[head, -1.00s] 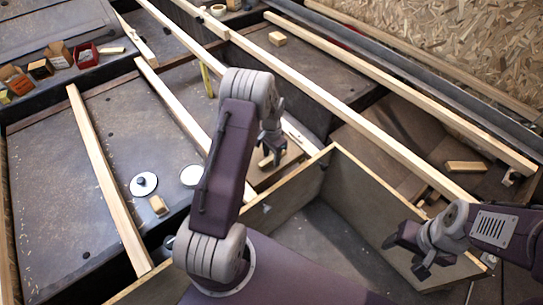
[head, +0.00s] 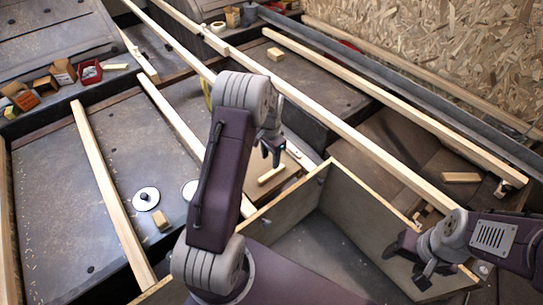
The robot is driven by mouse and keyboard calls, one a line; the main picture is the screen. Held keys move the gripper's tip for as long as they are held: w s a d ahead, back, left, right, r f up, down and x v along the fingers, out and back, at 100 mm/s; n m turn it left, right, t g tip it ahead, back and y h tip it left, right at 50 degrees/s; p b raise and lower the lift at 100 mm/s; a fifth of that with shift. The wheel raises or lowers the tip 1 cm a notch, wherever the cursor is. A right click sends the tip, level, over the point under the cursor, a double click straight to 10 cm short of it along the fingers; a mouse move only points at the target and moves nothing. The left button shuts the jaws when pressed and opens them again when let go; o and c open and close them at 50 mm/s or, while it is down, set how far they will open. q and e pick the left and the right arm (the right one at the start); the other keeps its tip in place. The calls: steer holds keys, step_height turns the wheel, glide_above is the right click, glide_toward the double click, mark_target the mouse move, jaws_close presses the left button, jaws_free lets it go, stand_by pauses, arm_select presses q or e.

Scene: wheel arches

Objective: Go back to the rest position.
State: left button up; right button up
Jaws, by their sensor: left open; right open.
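My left gripper (head: 271,155) is in the middle of the head view, beyond my purple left forearm. Its jaws are open and empty, above a small pale wood strip (head: 271,174) on a brown board. My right gripper (head: 408,262) is at the lower right, open and empty, over the right part of the open wooden box (head: 345,245). My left arm hides part of the box and the floor to its left.
Long wooden battens (head: 108,190) run across the grey floor. White discs (head: 146,199) and a small wood block (head: 160,220) lie at left. Small boxes (head: 62,71) and a red bin (head: 89,71) stand at the upper left. An OSB wall (head: 440,50) is at the upper right.

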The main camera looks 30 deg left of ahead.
arm_select(q)
steer(key=s+d+r+m+t, duration=0.15)
steer(key=s+d+r, duration=0.25)
steer(key=d+r, duration=0.55)
steer(key=s+d+n, duration=0.2)
steer(key=s+n, duration=0.5)
steer(key=s, duration=0.8)
step_height(320, 180, up, 28)
steer(key=p, duration=2.8)
steer(key=shift+w+a+f+m+p, duration=0.2)
steer(key=shift+w+m+p, duration=0.1)
steer(key=shift+m+p, duration=0.05)
